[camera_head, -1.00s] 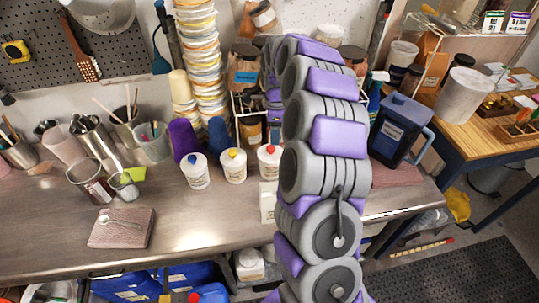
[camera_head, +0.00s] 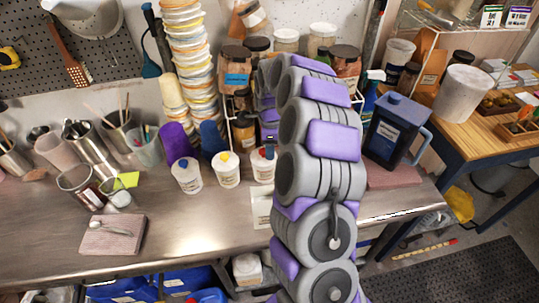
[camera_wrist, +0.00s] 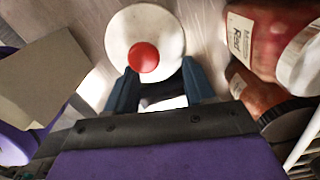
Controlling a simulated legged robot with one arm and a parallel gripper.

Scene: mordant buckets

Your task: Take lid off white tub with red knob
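The white tub with the red knob (camera_head: 263,167) stands upright on the metal bench, rightmost of three small white tubs. Its round white lid (camera_wrist: 122,42) and red knob (camera_wrist: 144,57) show from above in the wrist view. My gripper (camera_wrist: 160,80) is open, its two dark fingers apart at the lid's near edge, with the knob just beyond the gap between them. I cannot tell whether the fingers touch the lid.
A tall stack of lids (camera_head: 190,60) stands behind.

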